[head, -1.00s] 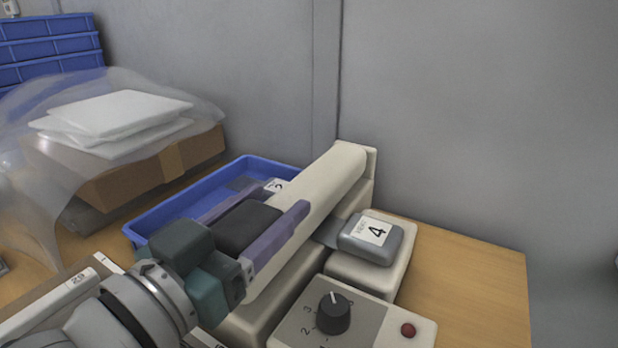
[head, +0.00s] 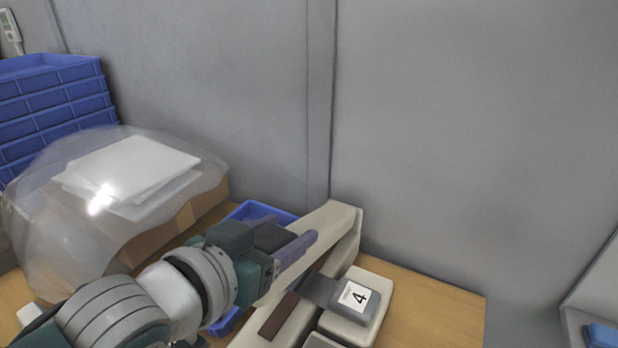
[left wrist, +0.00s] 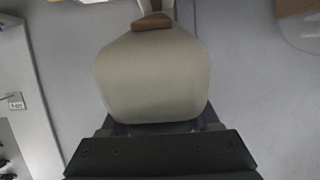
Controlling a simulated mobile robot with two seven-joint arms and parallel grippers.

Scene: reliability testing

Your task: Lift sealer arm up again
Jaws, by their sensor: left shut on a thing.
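The sealer (head: 264,341) is cream, with a long hinged arm (head: 331,217) at its back. The sealer arm is tilted up, clear of the base, and a brown strip (head: 278,316) shows on the base below it. The gripper hides the arm's front end. In the left wrist view the cream sealer arm (left wrist: 155,75) fills the middle, just beyond the dark gripper body. My right gripper is not in view.
A grey block labelled 4 (head: 357,299) sits at the sealer's right side. A blue tray (head: 262,211) lies behind. Plastic-wrapped white packs (head: 135,170) and stacked blue crates (head: 55,100) are at left. The table (head: 430,300) is clear at right, with a grey wall behind.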

